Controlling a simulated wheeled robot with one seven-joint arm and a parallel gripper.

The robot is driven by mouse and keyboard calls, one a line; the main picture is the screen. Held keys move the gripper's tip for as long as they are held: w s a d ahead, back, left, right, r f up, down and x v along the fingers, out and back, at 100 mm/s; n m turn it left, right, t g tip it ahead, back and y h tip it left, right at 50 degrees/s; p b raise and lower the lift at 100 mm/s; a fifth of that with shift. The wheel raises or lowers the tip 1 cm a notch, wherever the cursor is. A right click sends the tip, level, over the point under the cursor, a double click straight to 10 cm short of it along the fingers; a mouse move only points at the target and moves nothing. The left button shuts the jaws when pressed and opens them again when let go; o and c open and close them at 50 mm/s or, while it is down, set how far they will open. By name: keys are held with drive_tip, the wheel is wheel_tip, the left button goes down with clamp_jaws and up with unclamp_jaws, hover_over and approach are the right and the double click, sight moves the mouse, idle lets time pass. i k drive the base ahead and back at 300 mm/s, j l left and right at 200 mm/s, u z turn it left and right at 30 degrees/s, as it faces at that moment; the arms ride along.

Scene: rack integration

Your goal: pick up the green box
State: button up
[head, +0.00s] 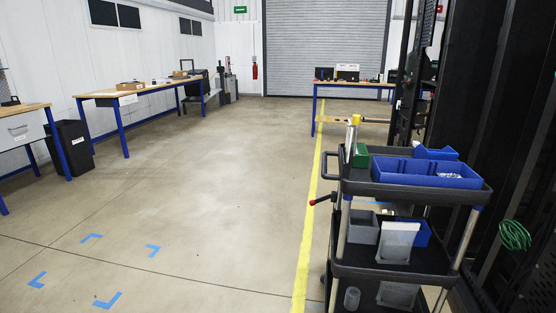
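A small green box (360,156) stands on the top shelf of a black cart (388,190) at the right of the head view. It is at the shelf's left end, beside a long blue bin (415,174), which hides part of what lies to its right. My gripper is not in view.
The cart's lower shelves hold grey bins (363,227) and clear containers. A tall black rack (490,120) stands close on the right. Open floor (200,190) lies left of the yellow line (305,255). Workbenches (150,90) line the left wall.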

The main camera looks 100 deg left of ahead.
sight(361, 159)
drive_tip(key=u, duration=3.3)
drive_tip(key=i+j+u, duration=0.95)
drive_tip(key=i+u, duration=0.55)
drive_tip(key=i+z, duration=0.3)
drive_tip(key=i, duration=0.3)
drive_tip(key=i+j+z, duration=0.3)
drive_tip(key=i, duration=0.25)
drive_tip(key=i+l+z, duration=0.15)
drive_tip(key=i+z, duration=0.3)
drive_tip(key=i, duration=0.4)
drive_tip(key=i+j+z, duration=0.2)
drive_tip(key=i+z, duration=0.3)
drive_tip(key=i, duration=0.4)
drive_tip(key=i+z, duration=0.45)
drive_tip(key=i+j+z, duration=0.15)
drive_tip(key=z, duration=0.3)
drive_tip(key=i+j+z, duration=0.3)
drive_tip(key=z, duration=0.15)
drive_tip(key=i+j+z, duration=0.25)
drive_tip(key=z, duration=0.2)
drive_tip(key=j, duration=0.1)
